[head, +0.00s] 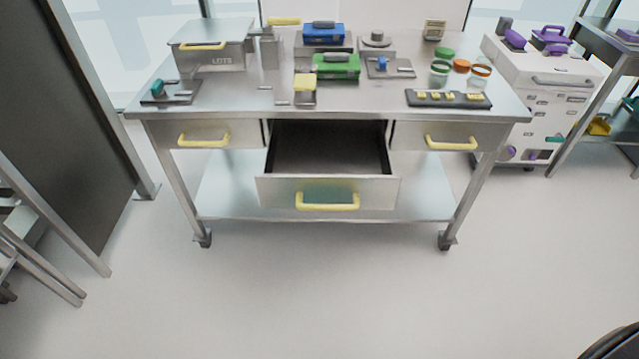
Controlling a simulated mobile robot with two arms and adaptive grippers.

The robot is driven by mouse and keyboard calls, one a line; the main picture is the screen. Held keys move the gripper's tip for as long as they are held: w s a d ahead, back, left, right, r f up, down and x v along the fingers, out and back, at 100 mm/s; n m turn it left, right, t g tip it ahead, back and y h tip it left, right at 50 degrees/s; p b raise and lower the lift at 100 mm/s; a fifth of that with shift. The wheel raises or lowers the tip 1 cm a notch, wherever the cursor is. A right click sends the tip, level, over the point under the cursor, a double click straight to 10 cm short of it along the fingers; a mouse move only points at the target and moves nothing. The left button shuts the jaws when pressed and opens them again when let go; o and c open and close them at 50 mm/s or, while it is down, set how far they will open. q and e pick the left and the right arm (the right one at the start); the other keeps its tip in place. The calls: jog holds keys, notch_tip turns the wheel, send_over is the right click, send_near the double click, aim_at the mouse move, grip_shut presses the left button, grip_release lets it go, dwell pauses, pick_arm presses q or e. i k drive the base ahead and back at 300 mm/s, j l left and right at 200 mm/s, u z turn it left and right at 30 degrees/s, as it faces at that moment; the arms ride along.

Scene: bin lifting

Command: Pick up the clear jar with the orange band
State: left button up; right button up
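The clear jar with the orange band (480,78) stands upright on the right part of the metal table, behind the dark strip with yellow pieces. A similar clear jar with a green band (440,73) stands just to its left. An orange lid (461,66) lies between and slightly behind the two jars, and a green lid (445,53) lies farther back. Neither of my grippers shows in the head view.
The table (230,102) has an open, empty-looking middle drawer (328,190) jutting out in front. The dark strip (448,99) lies before the jars. A green case (336,67) and blue case (323,33) stand mid-table. A white cabinet (545,75) stands right. The front floor is clear.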

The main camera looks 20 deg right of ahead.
aim_at(482, 68)
jog(key=z, duration=1.4)
jog(key=i+l, duration=0.4)
jog(key=l, duration=0.15)
jog(key=i+l, duration=0.4)
jog(key=l, duration=0.2)
